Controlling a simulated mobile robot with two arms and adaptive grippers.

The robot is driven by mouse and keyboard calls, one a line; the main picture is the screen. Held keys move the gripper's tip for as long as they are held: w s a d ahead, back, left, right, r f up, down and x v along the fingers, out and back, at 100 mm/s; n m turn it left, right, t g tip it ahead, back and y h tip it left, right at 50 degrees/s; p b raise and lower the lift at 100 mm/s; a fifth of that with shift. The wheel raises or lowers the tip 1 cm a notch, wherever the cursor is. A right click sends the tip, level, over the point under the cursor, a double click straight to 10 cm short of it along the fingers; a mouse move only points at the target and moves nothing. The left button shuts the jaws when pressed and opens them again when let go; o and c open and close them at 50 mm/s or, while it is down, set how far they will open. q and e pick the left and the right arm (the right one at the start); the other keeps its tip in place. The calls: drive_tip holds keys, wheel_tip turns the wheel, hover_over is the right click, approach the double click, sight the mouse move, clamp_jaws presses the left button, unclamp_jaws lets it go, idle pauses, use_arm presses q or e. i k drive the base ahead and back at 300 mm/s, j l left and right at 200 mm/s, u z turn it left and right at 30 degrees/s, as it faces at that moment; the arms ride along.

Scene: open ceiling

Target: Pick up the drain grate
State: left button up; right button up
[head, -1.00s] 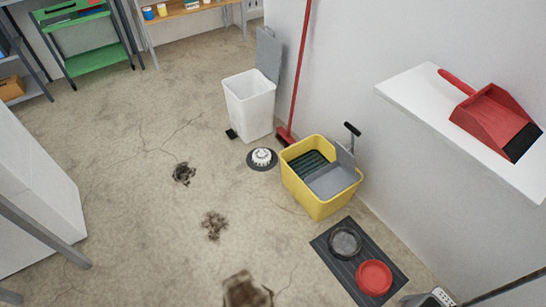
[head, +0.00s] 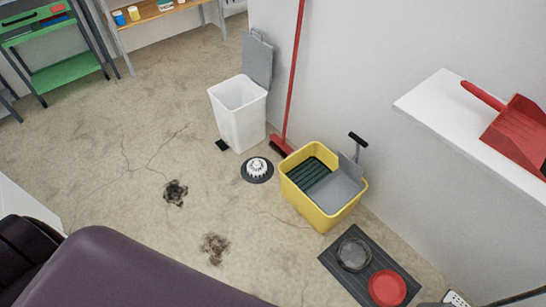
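What looks like the drain grate is a small white ribbed dome on a dark round base (head: 257,169). It sits on the concrete floor in the head view, between the white bin and the yellow bucket. It is fully visible and nothing touches it from above. A purple and black part of my arm covers the lower left of the view. Neither of my grippers shows.
A white pedal bin (head: 241,120) with its lid up stands behind it. A red broom (head: 294,80) leans on the wall. A yellow mop bucket (head: 320,212) is to the right. A dark mat (head: 336,272) holds two bowls. Left floor is clear but stained.

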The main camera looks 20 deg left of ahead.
sight(257, 168)
drive_tip(key=i+j, duration=0.15)
drive_tip(key=j, duration=0.25)
drive_tip(key=i+j+z, duration=0.15)
drive_tip(key=j, duration=0.25)
drive_tip(key=i+j, duration=0.15)
drive_tip(key=j, duration=0.25)
drive_tip(key=i+j+z, duration=0.15)
drive_tip(key=j, duration=0.7)
drive_tip(key=i+j+z, duration=0.15)
drive_tip(key=j, duration=0.3)
